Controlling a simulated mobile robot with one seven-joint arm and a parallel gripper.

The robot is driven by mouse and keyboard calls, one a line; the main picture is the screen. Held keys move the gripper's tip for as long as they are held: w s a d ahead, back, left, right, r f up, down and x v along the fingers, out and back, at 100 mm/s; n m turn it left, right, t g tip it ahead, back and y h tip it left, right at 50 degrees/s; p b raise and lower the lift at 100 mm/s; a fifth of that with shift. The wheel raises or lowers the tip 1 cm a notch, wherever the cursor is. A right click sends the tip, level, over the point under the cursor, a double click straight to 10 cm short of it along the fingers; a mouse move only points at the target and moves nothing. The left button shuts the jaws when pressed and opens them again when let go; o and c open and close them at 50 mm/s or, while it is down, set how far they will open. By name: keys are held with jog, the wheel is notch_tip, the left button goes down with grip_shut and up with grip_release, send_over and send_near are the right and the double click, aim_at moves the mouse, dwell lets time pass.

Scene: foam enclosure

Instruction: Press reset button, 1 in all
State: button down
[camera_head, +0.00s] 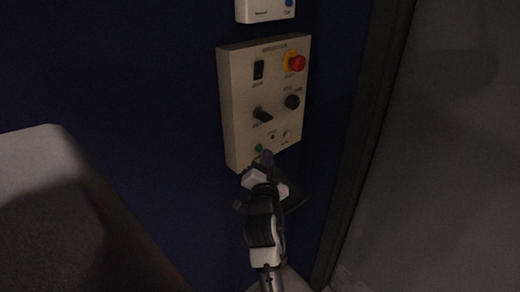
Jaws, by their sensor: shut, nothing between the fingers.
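A beige control panel (240,110) is fixed on the dark blue wall. It bears a red knob on a yellow ring (297,63), a black rocker switch (259,70), two black knobs (262,114) and small controls lower down. A small green button (259,148) sits at its lower left. The labels are too small to read, so I cannot tell which control is the reset button. My gripper (266,160) is shut and empty, at the panel's lower edge just below and right of the green button. I cannot tell whether it touches the panel.
A second white box with a blue button (264,10) is on the wall above the panel. A pale surface (40,170) stands at the left. A dark vertical frame (365,140) and a grey wall (450,150) are at the right.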

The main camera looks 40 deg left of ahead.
jog(key=shift+a, duration=0.1)
dwell(0.3)
jog(key=shift+a, duration=0.3)
jog(key=shift+a, duration=0.4)
dwell(0.6)
jog(key=shift+d, duration=0.8)
jog(key=shift+d, duration=0.1)
jog(key=d, duration=0.4)
jog(key=shift+s+d, duration=0.2)
jog(key=shift+d, duration=0.2)
dwell(0.7)
